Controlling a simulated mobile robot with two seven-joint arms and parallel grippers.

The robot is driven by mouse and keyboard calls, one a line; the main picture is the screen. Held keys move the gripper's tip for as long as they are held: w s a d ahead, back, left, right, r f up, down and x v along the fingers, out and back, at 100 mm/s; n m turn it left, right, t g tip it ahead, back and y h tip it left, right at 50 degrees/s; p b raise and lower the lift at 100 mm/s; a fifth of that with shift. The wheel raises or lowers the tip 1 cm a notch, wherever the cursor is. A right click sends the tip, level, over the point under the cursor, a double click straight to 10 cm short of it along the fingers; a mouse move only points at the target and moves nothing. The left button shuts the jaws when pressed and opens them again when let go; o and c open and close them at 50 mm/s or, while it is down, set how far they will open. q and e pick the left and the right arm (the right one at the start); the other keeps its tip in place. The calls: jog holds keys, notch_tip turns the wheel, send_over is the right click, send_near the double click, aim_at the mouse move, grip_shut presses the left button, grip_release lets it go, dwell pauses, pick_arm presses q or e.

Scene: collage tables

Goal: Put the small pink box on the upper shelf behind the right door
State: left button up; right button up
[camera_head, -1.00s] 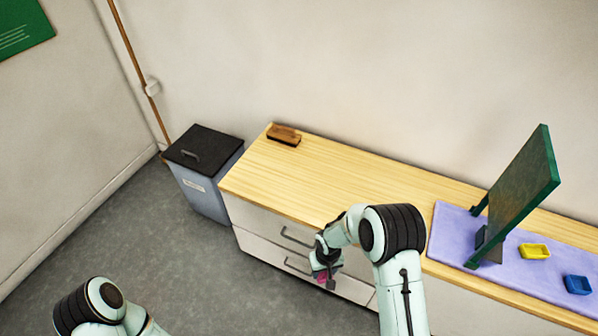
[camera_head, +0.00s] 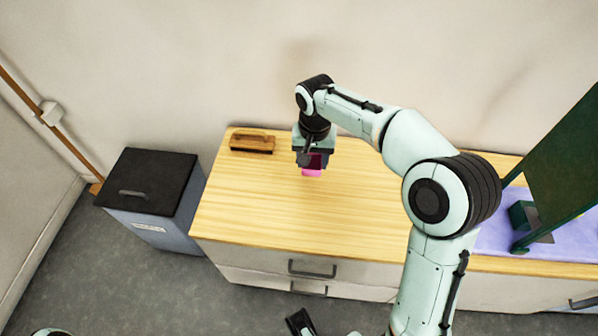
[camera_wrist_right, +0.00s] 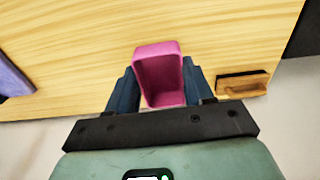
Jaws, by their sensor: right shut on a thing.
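The small pink box (camera_head: 312,172) is held in my right gripper (camera_head: 313,160) over the left part of the wooden counter top (camera_head: 270,208). The right wrist view shows the pink box (camera_wrist_right: 160,75), hollow on the side facing the camera, between the two dark fingers of the right gripper (camera_wrist_right: 160,90). I cannot tell whether the box touches the counter. At the bottom edge a dark part may belong to my left gripper; its jaws cannot be made out. No upper shelf or right door is recognisable.
A brown brush-like block (camera_head: 252,144) lies at the counter's back left; it also shows in the wrist view (camera_wrist_right: 243,83). A dark-lidded bin (camera_head: 150,185) stands left of the counter. A green upright board (camera_head: 565,165) stands on a purple mat (camera_head: 490,240) at right. The counter's front left is clear.

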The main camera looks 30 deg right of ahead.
jog(key=shift+w+d+r, duration=0.1)
jog(key=shift+d+r, duration=0.05)
jog(key=shift+r, duration=0.05)
jog(key=b, duration=0.3)
send_over(311, 204)
notch_tip(311, 204, down, 14)
jog(key=shift+r, duration=0.1)
pick_arm(q)
jog(key=shift+t, duration=0.5)
jog(key=shift+w+a+f+b, duration=0.2)
jog(key=shift+w+f+b, duration=0.1)
jog(key=shift+w+f, duration=0.65)
jog(key=shift+w+a+f+b, duration=0.15)
jog(key=shift+w+f+b, duration=0.15)
jog(key=shift+w+f, duration=0.55)
pick_arm(e)
jog(key=shift+f, duration=2.8)
pick_arm(q)
jog(key=shift+s+f, duration=0.2)
jog(key=shift+f, duration=0.1)
pick_arm(e)
jog(key=shift+f, duration=0.1)
jog(key=o, duration=1)
